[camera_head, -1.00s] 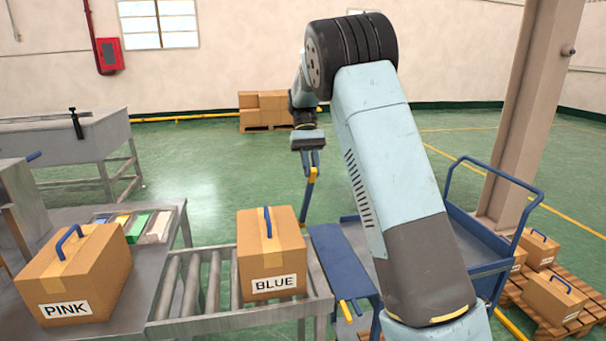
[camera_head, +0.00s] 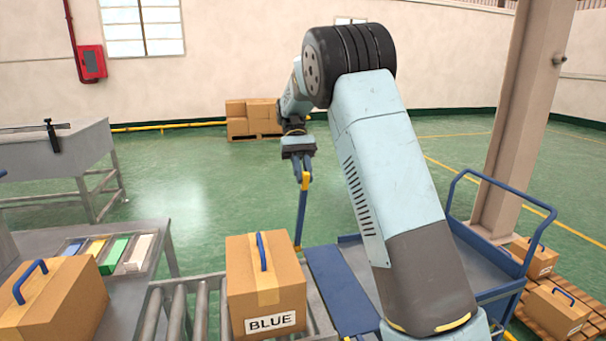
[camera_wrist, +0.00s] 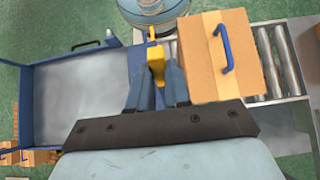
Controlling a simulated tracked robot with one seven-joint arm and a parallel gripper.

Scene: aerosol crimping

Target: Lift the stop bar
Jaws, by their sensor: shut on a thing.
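The stop bar (camera_head: 301,218) is a slim blue bar with yellow at its top and bottom ends, beside the far end of the roller conveyor. It stands nearly upright in the head view. My gripper (camera_head: 304,178) is shut on the yellow upper end. In the wrist view, the yellow grip part (camera_wrist: 156,62) sits between my two blue-grey fingers. The bar's length below it is mostly hidden there. The BLUE box (camera_head: 264,285) rests on the rollers (camera_head: 190,310), close to the bar and apart from my gripper.
A PINK-side box with a blue handle (camera_head: 55,305) is on the left table. A blue cart (camera_head: 490,265) stands at the right, its empty bed visible in the wrist view (camera_wrist: 85,85). A blue panel (camera_head: 340,290) lies beside the conveyor. A pillar (camera_head: 515,130) rises behind the cart.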

